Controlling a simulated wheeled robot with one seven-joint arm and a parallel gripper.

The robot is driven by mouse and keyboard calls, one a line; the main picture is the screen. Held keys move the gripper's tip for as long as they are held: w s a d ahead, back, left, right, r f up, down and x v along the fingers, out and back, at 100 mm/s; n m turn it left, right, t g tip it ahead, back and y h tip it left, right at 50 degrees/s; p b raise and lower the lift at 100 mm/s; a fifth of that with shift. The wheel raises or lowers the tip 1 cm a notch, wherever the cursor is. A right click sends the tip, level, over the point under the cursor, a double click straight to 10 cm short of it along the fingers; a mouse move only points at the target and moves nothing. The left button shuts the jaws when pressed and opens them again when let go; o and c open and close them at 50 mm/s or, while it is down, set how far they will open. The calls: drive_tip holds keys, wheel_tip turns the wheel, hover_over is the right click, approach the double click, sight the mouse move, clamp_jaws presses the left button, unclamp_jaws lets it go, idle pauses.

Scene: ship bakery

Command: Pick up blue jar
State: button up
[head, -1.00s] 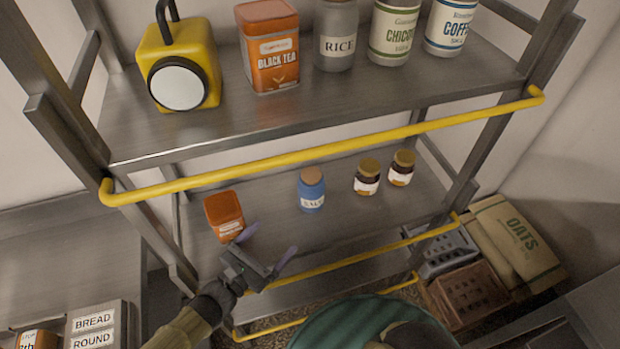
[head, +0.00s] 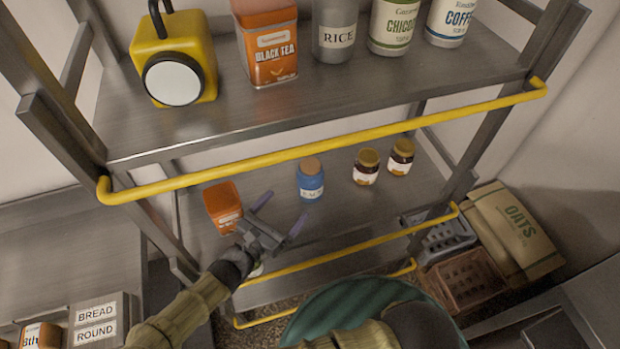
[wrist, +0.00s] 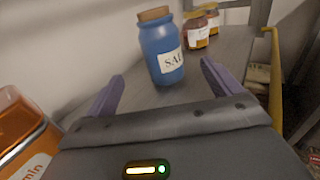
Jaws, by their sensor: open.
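The blue jar (head: 310,182) has a cork lid and a white label reading SALT, partly legible. It stands upright on the lower shelf (head: 350,215), between an orange tin and two small brown jars. In the wrist view the blue jar (wrist: 162,50) stands ahead of my gripper (wrist: 160,90), roughly between the two purple fingers but beyond their tips. In the head view my gripper (head: 282,212) is open and empty over the shelf's front part, just left of and nearer than the jar. The fingers appear apart from the jar.
The orange tin (head: 223,207) stands close left of my gripper. Two brown jars (head: 366,167) (head: 401,157) stand to the right. A yellow rail (head: 340,254) runs along the shelf's front edge. The upper shelf (head: 320,105) holds a yellow lamp (head: 174,70) and several containers.

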sight(301, 188)
drive_tip(key=p+x, duration=0.1)
drive_tip(key=x, duration=0.5)
drive_tip(key=shift+r, duration=0.1)
drive_tip(key=shift+w+d, duration=0.2)
drive_tip(key=shift+w, duration=0.1)
drive_tip(key=shift+f+p+x, duration=0.1)
drive_tip(key=shift+p+x, duration=0.4)
drive_tip(key=shift+x, duration=0.85)
drive_tip(key=shift+f+p+x, duration=0.15)
drive_tip(key=shift+p+x, duration=0.3)
drive_tip(key=shift+x, duration=0.85)
drive_tip(key=shift+s, duration=0.1)
drive_tip(key=shift+d, duration=0.1)
drive_tip(key=c, duration=1.5)
drive_tip(key=shift+r, duration=0.1)
drive_tip(key=shift+c, duration=0.2)
wheel_tip(301, 188, up, 10)
drive_tip(key=shift+f, duration=0.1)
